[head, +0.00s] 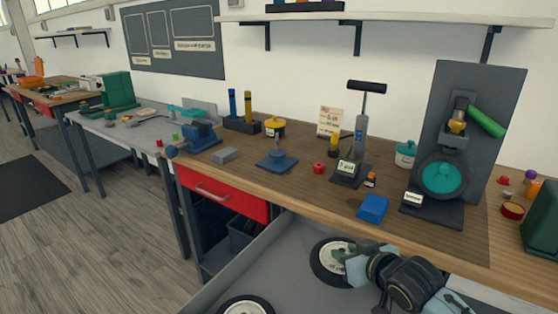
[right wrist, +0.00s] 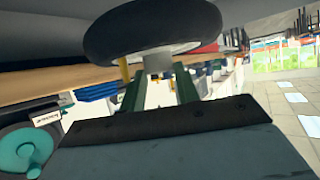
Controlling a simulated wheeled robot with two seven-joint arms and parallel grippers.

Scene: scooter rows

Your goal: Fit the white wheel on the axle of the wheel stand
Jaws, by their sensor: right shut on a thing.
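A wheel with a black tyre and white hub (head: 324,260) is at the bottom centre of the head view. My right gripper (head: 352,266) is at its right side, shut on its hub. In the right wrist view the wheel (right wrist: 145,30) is above the fingers of my right gripper (right wrist: 158,85), which close around the hub. A dark upright stand (head: 478,95) with a teal-centred wheel (head: 441,176) is on the bench at right. A small blue stand with a short upright post (head: 277,160) is at the bench's middle. I cannot tell which is the wheel stand. My left gripper is out of view.
A grey tray (head: 290,238) lies before the wooden bench (head: 300,180), with a second white-hubbed wheel (head: 245,304) at its near edge. A red drawer (head: 222,192) is below.

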